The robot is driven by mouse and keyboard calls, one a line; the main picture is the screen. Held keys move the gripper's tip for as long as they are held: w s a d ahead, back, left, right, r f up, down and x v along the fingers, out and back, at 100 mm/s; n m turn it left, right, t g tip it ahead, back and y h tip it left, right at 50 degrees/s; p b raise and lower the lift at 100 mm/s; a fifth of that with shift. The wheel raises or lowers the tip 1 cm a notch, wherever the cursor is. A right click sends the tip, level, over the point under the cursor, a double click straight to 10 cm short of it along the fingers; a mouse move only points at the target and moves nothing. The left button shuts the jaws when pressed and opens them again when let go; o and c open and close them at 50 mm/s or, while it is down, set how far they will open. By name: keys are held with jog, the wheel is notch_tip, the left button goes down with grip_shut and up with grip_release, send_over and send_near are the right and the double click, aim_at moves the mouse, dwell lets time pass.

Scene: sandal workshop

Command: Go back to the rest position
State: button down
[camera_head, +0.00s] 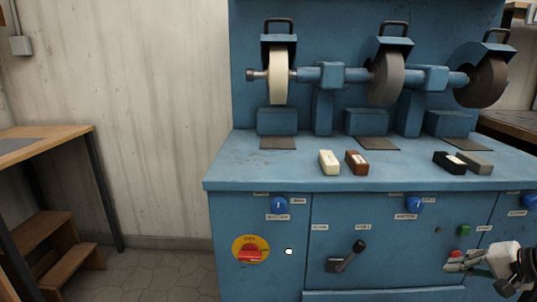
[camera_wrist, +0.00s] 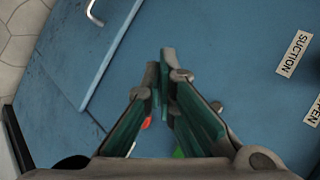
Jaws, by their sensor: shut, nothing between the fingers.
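My gripper (camera_wrist: 167,62) is shut and empty in the wrist view, its green-sided fingers meeting in front of the blue machine panel. In the head view my gripper (camera_head: 454,267) is at the lower right, in front of the machine's front panel. It is close to a red button (camera_head: 455,253) and below a green button (camera_head: 463,230). I cannot tell whether it touches the panel. Bits of red (camera_wrist: 147,122) and green (camera_wrist: 179,153) show behind the fingers in the wrist view.
The blue grinding machine (camera_head: 400,182) carries several wheels and small blocks. Its front has blue knobs (camera_head: 278,205), a red rotary switch (camera_head: 250,252) on yellow, and a protruding black lever (camera_head: 347,256). A wooden table (camera_head: 45,143) and step stool (camera_head: 45,232) stand left; floor between is clear.

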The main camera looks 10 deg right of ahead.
jog(key=w+a+r+n+g+y, duration=0.15)
jog(key=a+r, duration=0.25)
jog(key=a, duration=0.4)
jog(key=w+a+r+n+g+y, duration=0.1)
jog(key=a+r+n+y, duration=0.15)
jog(key=a+r, duration=0.4)
jog(key=s+a+r+n+g, duration=0.1)
jog(key=s+a+n+g, duration=0.1)
jog(key=a, duration=0.5)
jog(key=s+a+r+n+g, duration=0.1)
jog(key=s+a+r+g, duration=0.1)
jog(key=a, duration=0.5)
jog(key=s+a+r+n+g+h, duration=0.1)
jog(key=s+a+n+h, duration=0.2)
jog(key=s, duration=0.7)
jog(key=s+a+r+n+g+h, duration=0.15)
jog(key=s+a+h, duration=0.25)
jog(key=s, duration=0.6)
notch_tip(320, 180, up, 34)
jog(key=t+p, duration=0.3)
jog(key=p, duration=3)
jog(key=shift+d+n+t, duration=0.35)
jog(key=shift+d+t, duration=0.05)
